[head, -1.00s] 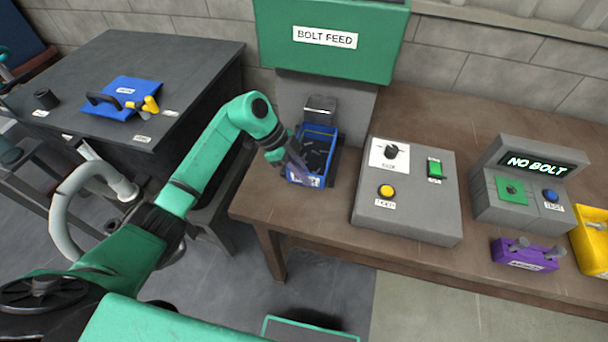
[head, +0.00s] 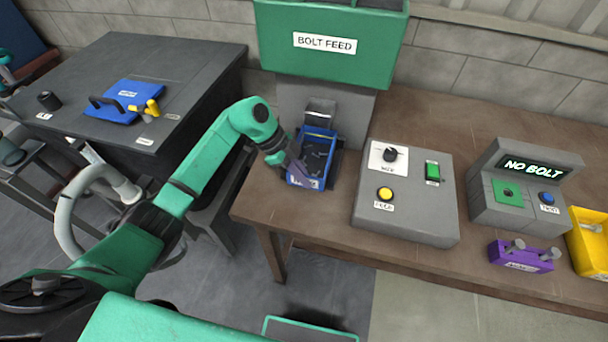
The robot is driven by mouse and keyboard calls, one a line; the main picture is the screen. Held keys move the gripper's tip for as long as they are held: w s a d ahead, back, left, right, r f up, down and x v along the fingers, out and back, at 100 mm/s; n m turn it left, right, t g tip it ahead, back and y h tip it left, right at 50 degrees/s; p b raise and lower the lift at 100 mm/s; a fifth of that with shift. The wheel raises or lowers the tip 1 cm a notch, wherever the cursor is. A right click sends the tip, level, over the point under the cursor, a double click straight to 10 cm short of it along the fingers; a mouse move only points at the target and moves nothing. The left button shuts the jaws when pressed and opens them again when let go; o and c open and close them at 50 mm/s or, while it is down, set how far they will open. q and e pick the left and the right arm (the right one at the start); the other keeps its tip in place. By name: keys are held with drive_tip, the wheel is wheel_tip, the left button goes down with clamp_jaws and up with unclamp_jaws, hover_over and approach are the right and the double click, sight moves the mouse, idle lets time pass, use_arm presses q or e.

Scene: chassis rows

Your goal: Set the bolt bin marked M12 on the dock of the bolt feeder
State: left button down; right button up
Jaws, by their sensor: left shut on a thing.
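A blue bolt bin (head: 328,172) with dark bolts inside sits at the bolt feeder (head: 324,43), below its metal chute (head: 320,112). The label on its front is partly covered and too small to read. My left gripper (head: 296,172) is shut on the bin's left front side. The dock is mostly hidden behind and under the bin, so I cannot tell whether the bin rests fully on it. My right gripper is not in view.
Right of the bin stands a grey control box (head: 406,222) with a knob, a green switch and a yellow button. Further right are a tester (head: 528,190) reading "NO BOLT", a purple block (head: 520,257) and a yellow bin (head: 588,248). A dark table (head: 190,75) stands at left.

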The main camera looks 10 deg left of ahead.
use_arm(q)
drive_tip(key=shift+f, duration=0.2)
drive_tip(key=shift+f, duration=0.15)
drive_tip(key=c, duration=0.9)
unclamp_jaws()
drive_tip(key=shift+c, duration=0.2)
drive_tip(key=b+v, duration=0.2)
drive_tip(key=v, duration=1.2)
drive_tip(key=shift+r+b, duration=0.35)
drive_tip(key=shift+b, duration=0.05)
drive_tip(key=shift+a, duration=0.1)
